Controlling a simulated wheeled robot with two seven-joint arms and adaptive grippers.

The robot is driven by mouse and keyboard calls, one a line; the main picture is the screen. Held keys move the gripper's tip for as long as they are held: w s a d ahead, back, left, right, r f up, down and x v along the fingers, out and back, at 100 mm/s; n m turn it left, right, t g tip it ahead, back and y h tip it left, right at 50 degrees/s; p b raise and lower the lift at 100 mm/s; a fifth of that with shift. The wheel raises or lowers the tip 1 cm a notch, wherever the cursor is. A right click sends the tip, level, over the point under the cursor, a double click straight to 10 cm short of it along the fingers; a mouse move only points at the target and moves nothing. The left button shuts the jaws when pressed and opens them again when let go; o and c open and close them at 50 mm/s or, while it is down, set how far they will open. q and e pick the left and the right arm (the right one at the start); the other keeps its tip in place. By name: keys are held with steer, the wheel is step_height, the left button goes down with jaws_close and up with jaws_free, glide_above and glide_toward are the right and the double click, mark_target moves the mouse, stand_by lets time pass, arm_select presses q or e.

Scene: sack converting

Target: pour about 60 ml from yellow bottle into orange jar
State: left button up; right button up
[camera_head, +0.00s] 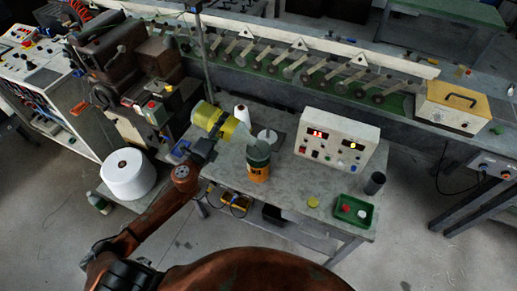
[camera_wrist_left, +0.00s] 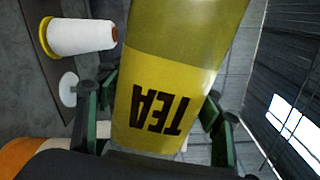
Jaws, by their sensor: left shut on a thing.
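The yellow bottle (camera_head: 228,127) is tilted well over above the bench, its narrower grey-green end pointing right and down toward the orange jar. My left gripper (camera_head: 210,138) is shut on it; in the left wrist view the fingers stand on both sides of the bottle (camera_wrist_left: 160,95), whose label reads TEA upside down. The orange jar (camera_head: 257,172) stands upright on the bench, with a dark green upper part. The bottle's end is close above the jar's mouth; I cannot tell whether liquid is flowing or how full the jar is. My right gripper is out of view.
A white thread spool (camera_head: 241,114) stands behind the bottle. A control box (camera_head: 336,138) with red displays stands right of the jar. A yellow cap (camera_head: 313,202), a green tray (camera_head: 367,223) and a dark cup (camera_head: 375,183) are at the bench's right. The bench front is mostly clear.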

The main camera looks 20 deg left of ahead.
arm_select(q)
step_height(320, 180, down, 7)
steer(key=a+n+b, duration=0.2)
steer(key=n+b, duration=0.5)
steer(key=b, duration=0.2)
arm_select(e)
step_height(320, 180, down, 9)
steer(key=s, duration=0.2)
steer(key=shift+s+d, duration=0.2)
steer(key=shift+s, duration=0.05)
arm_select(q)
steer(key=shift+w, duration=0.1)
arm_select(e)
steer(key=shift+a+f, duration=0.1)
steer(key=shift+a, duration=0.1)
arm_select(q)
steer(key=shift+f, duration=0.1)
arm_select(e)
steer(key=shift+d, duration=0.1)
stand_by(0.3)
